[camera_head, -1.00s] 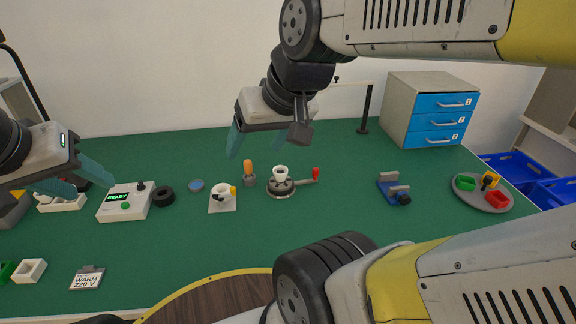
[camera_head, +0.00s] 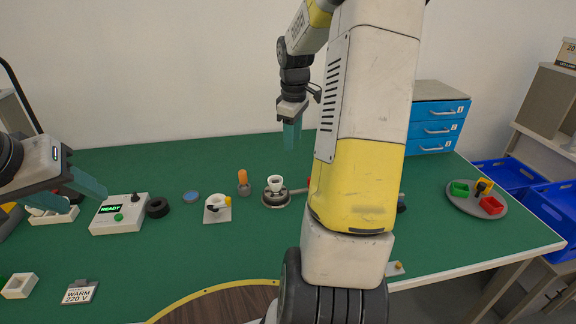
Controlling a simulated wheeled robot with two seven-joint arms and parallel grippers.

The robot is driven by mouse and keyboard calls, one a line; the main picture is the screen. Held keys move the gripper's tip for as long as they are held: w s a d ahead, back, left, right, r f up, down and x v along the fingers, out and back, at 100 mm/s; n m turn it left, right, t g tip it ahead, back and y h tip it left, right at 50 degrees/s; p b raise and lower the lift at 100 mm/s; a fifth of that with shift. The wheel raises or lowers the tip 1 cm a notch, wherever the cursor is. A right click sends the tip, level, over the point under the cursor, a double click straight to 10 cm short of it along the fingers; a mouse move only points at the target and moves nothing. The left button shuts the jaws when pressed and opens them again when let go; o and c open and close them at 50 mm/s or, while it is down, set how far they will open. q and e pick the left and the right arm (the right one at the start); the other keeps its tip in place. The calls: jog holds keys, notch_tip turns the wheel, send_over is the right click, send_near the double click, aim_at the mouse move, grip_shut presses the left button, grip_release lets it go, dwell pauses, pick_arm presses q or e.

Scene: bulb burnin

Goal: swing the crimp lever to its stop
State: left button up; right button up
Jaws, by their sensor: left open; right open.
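The crimp device (camera_head: 277,199) is a dark round base on the green table with a white cup (camera_head: 275,183) on top. Its lever (camera_head: 299,190) sticks out to the right. A sliver of the red knob (camera_head: 309,182) shows at the edge of my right arm, which hides the rest. My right gripper (camera_head: 291,136) hangs pointing down, open and empty, above and behind the device, clear of it. My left gripper (camera_head: 72,200) is open and empty at the far left, near the tester box (camera_head: 118,214).
A white holder (camera_head: 217,209), an orange-topped bulb piece (camera_head: 243,182), a black ring (camera_head: 157,207) and a blue dish (camera_head: 191,197) stand left of the device. Blue drawers (camera_head: 437,130) are at the back right. A round tray (camera_head: 470,206) holds coloured bins. My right arm covers the table's right middle.

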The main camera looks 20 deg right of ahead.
jog(key=w+d+f, duration=0.1)
jog(key=d+f, duration=0.1)
jog(key=f, duration=0.1)
jog(key=w+d+f+n+g, duration=0.1)
jog(key=d+f, duration=0.2)
jog(key=f, duration=0.1)
jog(key=d+f+n, duration=0.1)
jog(key=d+f, duration=0.2)
jog(key=shift+w+d+f, duration=0.15)
jog(key=shift+w+f, duration=0.15)
jog(key=shift+w, duration=0.1)
notch_tip(320, 180, down, 8)
jog(key=shift+d, duration=0.1)
grip_shut()
dwell(0.7)
